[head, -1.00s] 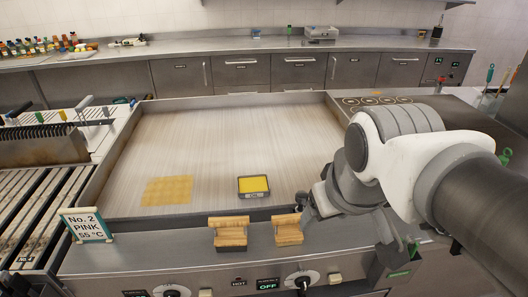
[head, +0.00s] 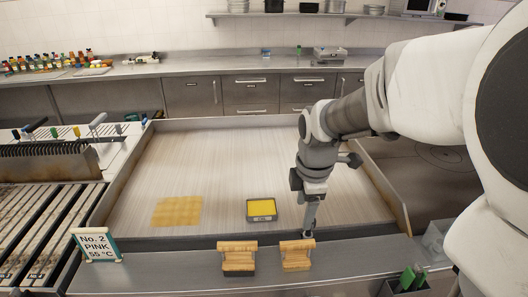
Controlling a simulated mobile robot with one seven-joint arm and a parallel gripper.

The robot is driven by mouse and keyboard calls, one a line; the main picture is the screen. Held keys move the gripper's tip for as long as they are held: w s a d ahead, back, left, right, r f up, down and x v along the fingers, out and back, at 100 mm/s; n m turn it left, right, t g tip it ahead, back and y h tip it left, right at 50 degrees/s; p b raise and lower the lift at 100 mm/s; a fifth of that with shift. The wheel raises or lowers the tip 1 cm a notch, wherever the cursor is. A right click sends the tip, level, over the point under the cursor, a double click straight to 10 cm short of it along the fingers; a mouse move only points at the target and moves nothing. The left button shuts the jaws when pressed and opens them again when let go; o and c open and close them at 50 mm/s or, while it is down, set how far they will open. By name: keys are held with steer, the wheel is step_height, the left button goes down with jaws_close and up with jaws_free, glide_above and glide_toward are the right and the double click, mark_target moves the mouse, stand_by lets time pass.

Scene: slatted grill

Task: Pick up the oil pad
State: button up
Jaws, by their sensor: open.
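Two wooden blocks with a bar handle on top stand on the front ledge of the griddle, a left one (head: 238,259) and a right one (head: 297,256). A small dark tray (head: 262,217) with a label on its front holds something yellow (head: 261,207) and sits on the griddle behind them. No label marks either block, so I cannot tell which thing is the oil pad. My gripper (head: 309,232) points down just behind the right end of the right block. It is open and holds nothing visible; the gap between its fingers is hard to see.
The pale griddle plate (head: 230,160) has raised side walls and is mostly clear. A flat yellow-brown square (head: 177,211) lies on it at the left. A sign (head: 95,246) stands at the front left. A slatted grill (head: 35,225) lies further left.

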glide_above(299, 242)
steer(key=s, duration=0.2)
steer(key=f, duration=1.1)
steer(key=shift+w+a+b, duration=0.15)
steer(key=shift+a+b, duration=0.15)
steer(key=shift+a, duration=0.05)
steer(key=shift+w+d+f, duration=0.1)
steer(key=shift+w+f, duration=0.15)
steer(key=shift+f, duration=0.6)
steer(key=shift+w+d+f, duration=0.1)
steer(key=shift+w+f, duration=0.15)
steer(key=shift+f, duration=0.65)
steer(key=shift+w+d+f, duration=0.1)
steer(key=shift+w+f, duration=0.15)
steer(key=shift+f, duration=0.6)
jaws_close()
